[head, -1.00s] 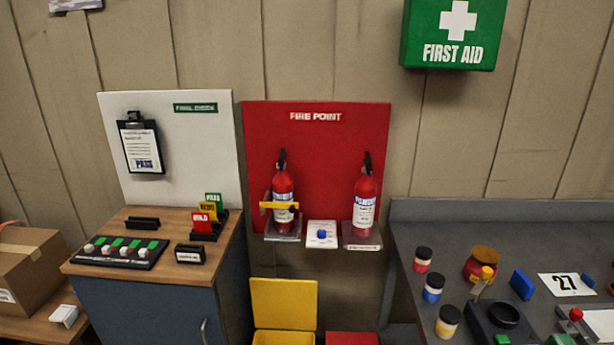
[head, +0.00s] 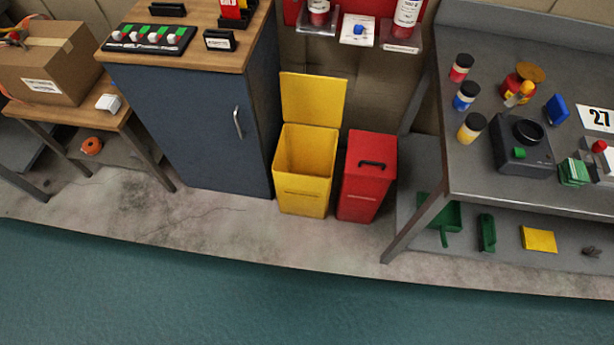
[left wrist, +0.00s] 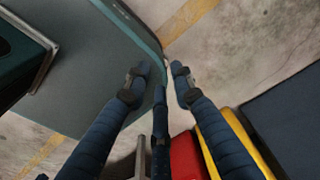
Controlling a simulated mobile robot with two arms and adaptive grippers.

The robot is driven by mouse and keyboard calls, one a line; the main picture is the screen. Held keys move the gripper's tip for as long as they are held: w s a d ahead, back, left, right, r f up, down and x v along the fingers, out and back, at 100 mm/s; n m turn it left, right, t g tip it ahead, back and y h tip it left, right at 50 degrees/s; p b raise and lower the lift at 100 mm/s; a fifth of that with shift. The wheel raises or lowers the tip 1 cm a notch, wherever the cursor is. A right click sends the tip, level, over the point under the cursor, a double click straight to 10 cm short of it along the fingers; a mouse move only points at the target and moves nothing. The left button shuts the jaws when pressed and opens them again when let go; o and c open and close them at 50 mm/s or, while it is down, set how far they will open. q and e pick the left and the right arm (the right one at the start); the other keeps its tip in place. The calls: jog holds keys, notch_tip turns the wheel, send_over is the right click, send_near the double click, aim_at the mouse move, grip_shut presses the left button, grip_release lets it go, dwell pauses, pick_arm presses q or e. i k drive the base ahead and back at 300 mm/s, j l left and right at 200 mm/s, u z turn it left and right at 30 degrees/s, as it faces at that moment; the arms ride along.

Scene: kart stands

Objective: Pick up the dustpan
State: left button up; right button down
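A green dustpan (head: 449,216) with a short handle lies on the lower shelf of the grey workbench at the right of the head view, partly behind the bench's front leg. A green brush-like piece (head: 487,232) is beside it, to the right. The left wrist view shows my left gripper (left wrist: 160,78) with its dark fingers spread apart and nothing between them. I cannot make out the dustpan in that view. Neither gripper shows in the head view, and my right gripper is not in view.
A yellow bin (head: 304,187) with its lid up and a closed red bin (head: 366,190) stand left of the workbench (head: 480,180). A blue cabinet (head: 198,130) is further left. A yellow cloth-like item (head: 538,240) lies on the shelf. The green floor (head: 250,300) in front is clear.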

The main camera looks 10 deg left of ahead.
aim_at(449, 220)
jog(key=l+z, duration=0.1)
jog(key=z, duration=0.25)
jog(key=l+z, duration=0.1)
jog(key=z, duration=0.25)
jog(key=l+z, duration=0.1)
jog(key=z, duration=0.25)
